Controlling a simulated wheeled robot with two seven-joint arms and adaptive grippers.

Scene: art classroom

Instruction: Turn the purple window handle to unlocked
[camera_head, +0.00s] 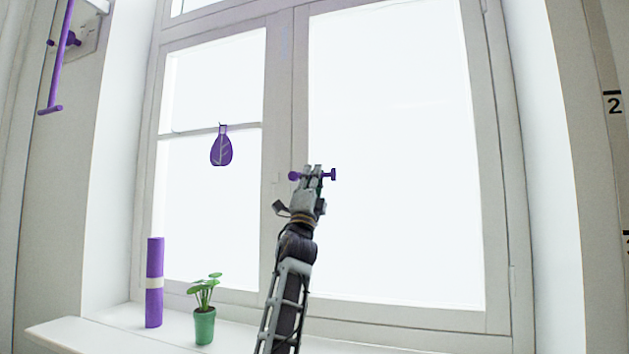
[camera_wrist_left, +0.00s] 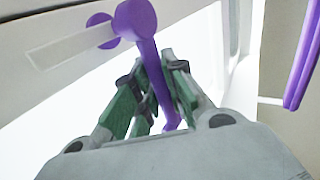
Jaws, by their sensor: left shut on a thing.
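The purple window handle (camera_head: 332,174) is on the middle frame of the window. In the head view its lever lies about level, with a purple end showing on either side of my left gripper (camera_head: 312,171). In the left wrist view the handle's round hub (camera_wrist_left: 135,18) sits against the pale frame, and its lever runs down between the green-padded fingers of my left gripper (camera_wrist_left: 158,88). The gripper is shut on the lever. The fingers hide the middle of the lever in the head view. My right gripper is not in view.
A purple roll (camera_head: 154,283) and a green potted plant (camera_head: 204,325) stand on the white sill (camera_head: 85,337). A purple leaf-shaped ornament (camera_head: 221,149) hangs in the left pane. A purple rod fixture (camera_head: 57,62) is on the left wall. Bright panes surround the handle.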

